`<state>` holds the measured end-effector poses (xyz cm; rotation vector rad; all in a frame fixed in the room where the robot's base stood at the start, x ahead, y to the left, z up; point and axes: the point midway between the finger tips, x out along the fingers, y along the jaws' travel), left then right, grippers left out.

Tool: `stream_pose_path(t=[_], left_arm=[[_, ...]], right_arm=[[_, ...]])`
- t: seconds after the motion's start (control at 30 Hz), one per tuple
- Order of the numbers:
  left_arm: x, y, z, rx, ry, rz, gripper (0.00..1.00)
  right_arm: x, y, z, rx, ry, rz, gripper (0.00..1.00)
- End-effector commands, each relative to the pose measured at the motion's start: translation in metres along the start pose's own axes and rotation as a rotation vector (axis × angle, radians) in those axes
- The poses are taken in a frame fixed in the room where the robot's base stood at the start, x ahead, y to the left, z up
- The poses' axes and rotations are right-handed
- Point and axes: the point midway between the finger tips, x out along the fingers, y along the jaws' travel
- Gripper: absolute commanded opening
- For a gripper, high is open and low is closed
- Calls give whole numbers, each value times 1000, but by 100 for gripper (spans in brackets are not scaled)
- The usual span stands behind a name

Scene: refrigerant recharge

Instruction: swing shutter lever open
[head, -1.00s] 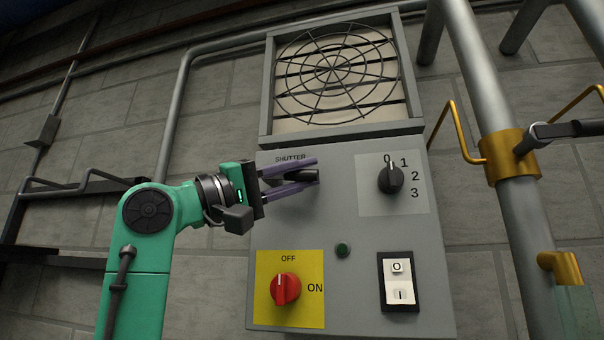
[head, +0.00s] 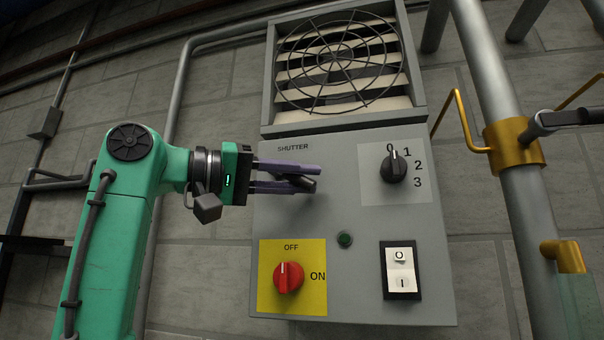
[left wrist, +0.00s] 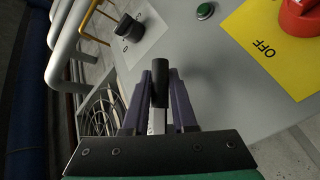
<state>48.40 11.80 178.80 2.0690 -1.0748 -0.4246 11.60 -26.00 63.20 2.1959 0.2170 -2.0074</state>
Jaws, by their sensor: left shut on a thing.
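The shutter lever (head: 303,183) is a dark handle on the grey control box, below the SHUTTER label, and it tilts down to the right in the head view. My left gripper (head: 290,178) is shut on it, one purple finger above and one below. In the left wrist view the black lever (left wrist: 160,82) stands between the purple fingers of my left gripper (left wrist: 161,98). The shutter (head: 335,62) above, behind a round wire guard, has its slats apart with dark gaps between them. My right gripper is not in view.
The box face carries a black rotary dial (head: 394,166), a red switch (head: 288,277) on a yellow plate, a green button (head: 345,239) and a rocker switch (head: 401,270). A grey pipe (head: 500,130) with brass fittings stands at the right.

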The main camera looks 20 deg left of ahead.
Motion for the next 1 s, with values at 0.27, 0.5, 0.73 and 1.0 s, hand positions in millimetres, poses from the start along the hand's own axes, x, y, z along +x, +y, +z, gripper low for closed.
stream_pose_path(t=[0.27, 0.5, 0.73, 1.0], left_arm=[[-1, -8, 6, 72, -85, -81, 0], [-2, -11, 7, 93, -107, -102, 0], [-2, -11, 7, 94, -109, -104, 0], [-3, -10, 6, 95, -104, -102, 36]], right_arm=[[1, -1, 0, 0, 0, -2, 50], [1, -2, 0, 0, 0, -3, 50], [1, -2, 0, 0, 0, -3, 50], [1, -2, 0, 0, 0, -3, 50]])
